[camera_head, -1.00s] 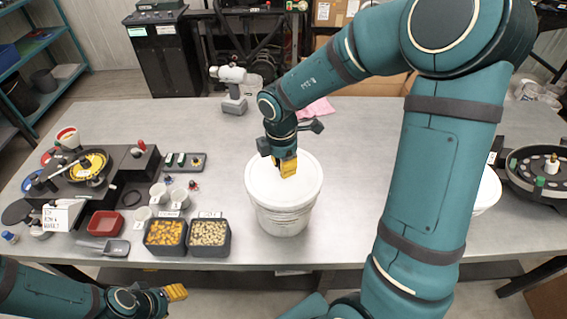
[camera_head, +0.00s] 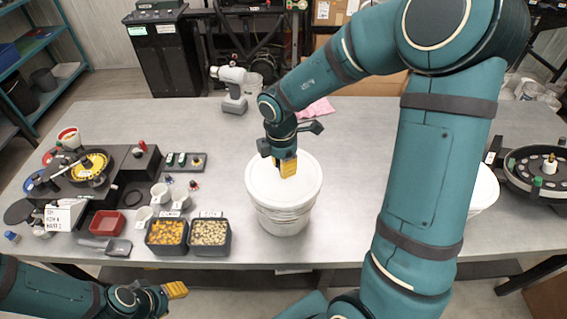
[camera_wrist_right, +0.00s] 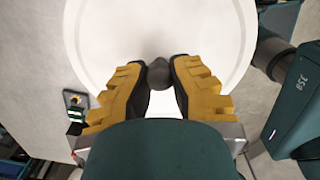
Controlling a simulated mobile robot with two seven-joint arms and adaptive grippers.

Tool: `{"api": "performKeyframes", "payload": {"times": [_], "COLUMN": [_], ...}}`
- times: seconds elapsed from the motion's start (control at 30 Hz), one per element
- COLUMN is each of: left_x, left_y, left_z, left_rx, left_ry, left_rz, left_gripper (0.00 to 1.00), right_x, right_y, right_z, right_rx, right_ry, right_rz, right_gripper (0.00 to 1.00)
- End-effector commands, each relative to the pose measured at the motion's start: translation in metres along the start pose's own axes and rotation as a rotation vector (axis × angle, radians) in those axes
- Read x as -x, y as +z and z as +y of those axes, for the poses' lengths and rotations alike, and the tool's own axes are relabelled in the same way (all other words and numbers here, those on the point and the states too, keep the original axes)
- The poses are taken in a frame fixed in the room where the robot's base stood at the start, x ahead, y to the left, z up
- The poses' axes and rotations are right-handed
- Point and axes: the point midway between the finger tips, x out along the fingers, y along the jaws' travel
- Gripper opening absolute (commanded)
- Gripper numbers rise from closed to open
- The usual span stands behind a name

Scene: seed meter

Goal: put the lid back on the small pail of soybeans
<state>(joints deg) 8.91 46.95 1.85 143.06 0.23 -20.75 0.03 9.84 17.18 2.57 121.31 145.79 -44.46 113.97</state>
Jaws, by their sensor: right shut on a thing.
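The white pail (camera_head: 283,218) stands upright on the grey table near its front edge. The round white lid (camera_head: 263,172) covers its mouth and looks level. I see no clear gap at the rim, but cannot tell whether it is fully seated. My right gripper (camera_head: 288,170) points down over the lid's middle. In the right wrist view the yellow fingers (camera_wrist_right: 160,80) are closed around a small dark grey knob (camera_wrist_right: 159,70) on the lid (camera_wrist_right: 150,30). The pail's contents are hidden. My left gripper (camera_head: 178,290) is low in front of the table; its jaw opening is unclear.
Bins of orange seeds (camera_head: 166,233) and pale beans (camera_head: 210,232) stand left of the pail. A seed meter (camera_head: 88,168) is further left, a white drill-like tool (camera_head: 232,88) behind. A white container (camera_head: 484,190) is partly hidden by my right arm.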

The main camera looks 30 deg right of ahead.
Motion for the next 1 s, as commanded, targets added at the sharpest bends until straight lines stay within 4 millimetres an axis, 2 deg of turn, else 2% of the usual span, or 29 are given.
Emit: {"api": "performKeyframes", "payload": {"times": [1.0], "left_x": [0.0062], "left_y": [-0.0008], "left_z": [0.0024], "left_rx": [0.000], "left_ry": [0.000], "left_rz": [0.000], "left_gripper": [0.47], "right_x": [-0.0033], "right_y": [-0.0005], "right_z": [-0.0001], "right_rx": [0.000], "right_ry": [-0.001], "right_rz": [0.000], "right_gripper": [0.00]}}
